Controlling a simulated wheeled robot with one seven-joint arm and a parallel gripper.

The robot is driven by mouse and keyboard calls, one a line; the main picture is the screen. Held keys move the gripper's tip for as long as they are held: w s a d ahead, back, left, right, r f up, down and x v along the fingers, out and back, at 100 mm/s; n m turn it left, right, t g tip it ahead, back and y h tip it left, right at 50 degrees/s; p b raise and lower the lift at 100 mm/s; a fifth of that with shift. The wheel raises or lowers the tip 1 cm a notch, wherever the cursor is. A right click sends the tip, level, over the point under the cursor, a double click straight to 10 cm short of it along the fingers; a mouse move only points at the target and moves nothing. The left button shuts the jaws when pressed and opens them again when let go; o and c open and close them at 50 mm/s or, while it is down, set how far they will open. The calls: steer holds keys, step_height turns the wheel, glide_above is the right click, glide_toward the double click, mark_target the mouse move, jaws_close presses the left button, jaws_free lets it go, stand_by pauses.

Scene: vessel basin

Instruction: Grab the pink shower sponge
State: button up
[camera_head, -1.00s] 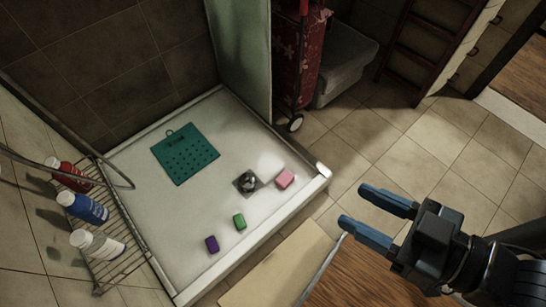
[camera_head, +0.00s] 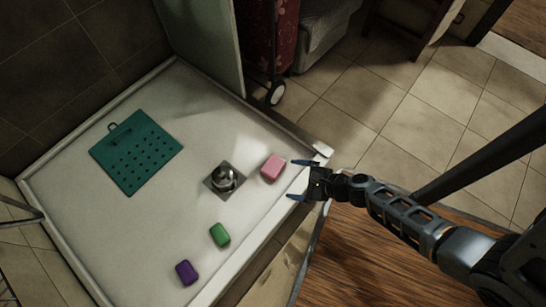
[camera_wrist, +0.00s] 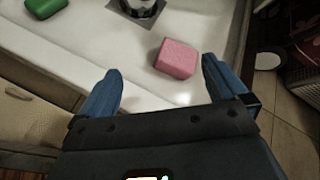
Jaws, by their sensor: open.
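The pink shower sponge (camera_head: 272,167) is a small rounded block lying on the white shower basin (camera_head: 120,240), near its right rim. My gripper (camera_head: 297,179) is just right of the sponge in the head view, around the basin's rim, with its blue fingers spread and nothing between them. In the wrist view the sponge (camera_wrist: 176,59) lies ahead of the open fingers (camera_wrist: 160,88), closer to the right fingertip. It appears apart from both fingers. The sponge is fully visible in both views.
A metal drain (camera_head: 225,179) is left of the sponge. A green block (camera_head: 220,235) and a purple block (camera_head: 187,272) lie nearer, and a teal perforated mat (camera_head: 137,152) lies farther back. A glass panel (camera_head: 205,45) and a wheeled red cart (camera_head: 270,45) stand behind.

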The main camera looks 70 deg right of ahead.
mark_target(273, 165)
steer(key=w+d+f+m+b, duration=0.1)
steer(key=f+m, duration=0.1)
steer(key=w+d+f+m+t+h+b, duration=0.1)
steer(key=f+m, duration=0.1)
steer(key=w+d+f+m+b, duration=0.1)
steer(key=w+d+m, duration=0.1)
steer(key=shift+f+t, duration=0.4)
steer(key=shift+w+d+f+m+h+b, duration=0.2)
steer(key=shift+w+d+m+h+b, duration=0.1)
steer(key=shift+w+d+m+h, duration=0.15)
steer(key=b+x, duration=0.1)
steer(key=x, duration=0.1)
steer(key=b+x, duration=0.1)
steer(key=x, duration=0.1)
steer(key=b+x, duration=0.1)
steer(key=x, duration=0.1)
steer(key=shift+w+a+f, duration=0.2)
steer(key=shift+a+f, duration=0.15)
steer(key=shift+f, duration=0.05)
steer(key=shift+w, duration=0.25)
steer(key=c, duration=0.8)
